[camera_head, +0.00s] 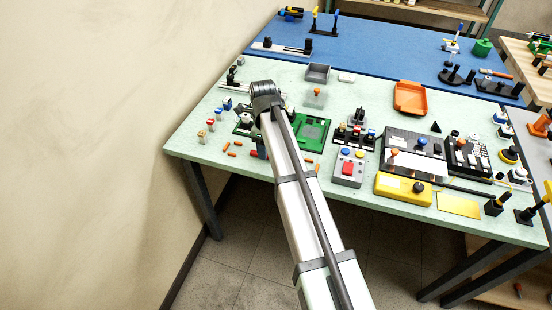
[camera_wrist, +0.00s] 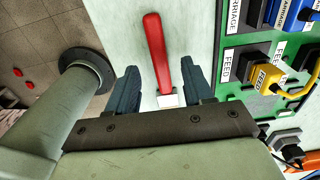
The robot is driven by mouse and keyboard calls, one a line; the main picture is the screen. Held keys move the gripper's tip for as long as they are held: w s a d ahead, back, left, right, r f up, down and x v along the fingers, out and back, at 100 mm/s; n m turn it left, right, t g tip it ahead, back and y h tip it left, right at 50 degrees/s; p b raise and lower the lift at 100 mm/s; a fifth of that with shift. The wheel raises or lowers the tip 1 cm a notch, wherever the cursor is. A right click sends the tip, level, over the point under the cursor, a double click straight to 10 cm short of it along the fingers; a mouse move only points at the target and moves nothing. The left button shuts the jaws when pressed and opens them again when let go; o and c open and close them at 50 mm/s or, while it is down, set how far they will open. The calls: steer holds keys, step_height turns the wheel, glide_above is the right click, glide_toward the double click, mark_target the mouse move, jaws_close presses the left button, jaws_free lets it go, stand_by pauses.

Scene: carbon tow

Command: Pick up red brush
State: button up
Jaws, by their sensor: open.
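The red brush (camera_wrist: 155,48) lies on the pale green worktop in the wrist view. It has a long red handle and a pale, whitish end (camera_wrist: 168,99) close to my gripper's palm. My gripper (camera_wrist: 159,68) is open, with one dark finger on each side of the brush. Gaps show between the brush and both fingers, so nothing is held. I cannot tell the height of the fingers above the worktop.
A green board (camera_wrist: 232,78) with labelled blue and yellow plugs (camera_wrist: 265,78) lies just right of the fingers; it also shows in the head view (camera_head: 313,130). The worktop's edge and tiled floor (camera_wrist: 40,45) are at left. Orange pieces (camera_head: 226,146) lie left of my arm.

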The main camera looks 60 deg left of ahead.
step_height(320, 180, down, 2)
steer(key=shift+f, duration=0.25)
jaws_close()
stand_by(0.3)
